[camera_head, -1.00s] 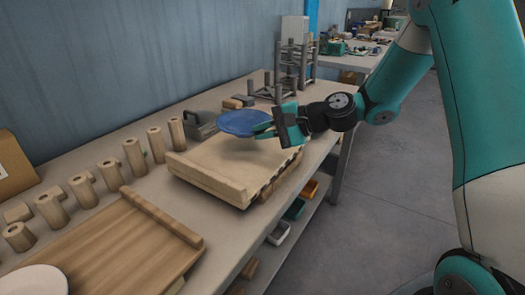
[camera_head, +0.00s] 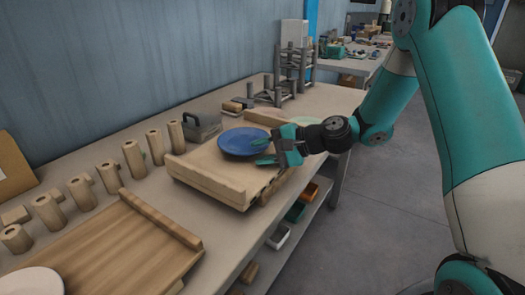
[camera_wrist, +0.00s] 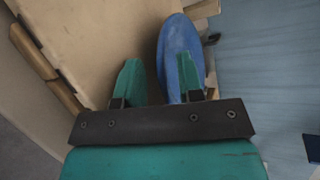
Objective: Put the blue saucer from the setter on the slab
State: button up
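The blue saucer (camera_head: 243,142) lies about level at the slab's far part, seemingly resting on it. The slab (camera_head: 210,172) is a light wooden board with raised rails, on the bench. My gripper (camera_head: 264,150) is at the saucer's right edge, coming in from the right. In the wrist view my gripper (camera_wrist: 160,64) has its green fingers apart. The saucer (camera_wrist: 174,40) shows there behind the right finger, and a clear gap separates the left finger from it. Any contact between right finger and saucer cannot be told. I cannot single out the setter with certainty.
Grey post racks (camera_head: 294,70) stand at the back. A grey handled block (camera_head: 200,125) is behind the slab. Several wooden cylinders (camera_head: 134,158) line the wall side. A ribbed brown board (camera_head: 120,245) with a white plate (camera_head: 32,281) is front left. A pale green disc (camera_head: 306,120) lies beyond my gripper.

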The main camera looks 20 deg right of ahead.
jog(key=shift+r, duration=0.15)
jog(key=v, duration=1.1)
jog(key=s+a+r+n+g+h, duration=0.3)
jog(key=s+a+n+g, duration=0.3)
jog(key=s+a+n, duration=0.6)
jog(key=s+a+r+n+h, duration=0.1)
jog(key=s+n+h, duration=0.1)
jog(key=s, duration=0.4)
jog(key=s+a+n+g+h, duration=0.1)
jog(key=s+a+n+h, duration=0.1)
jog(key=s, duration=0.4)
jog(key=shift+r+n+h, duration=0.35)
jog(key=shift+n+h, duration=0.05)
jog(key=shift+n, duration=0.2)
jog(key=shift+w+a, duration=0.1)
jog(key=shift+a, duration=0.05)
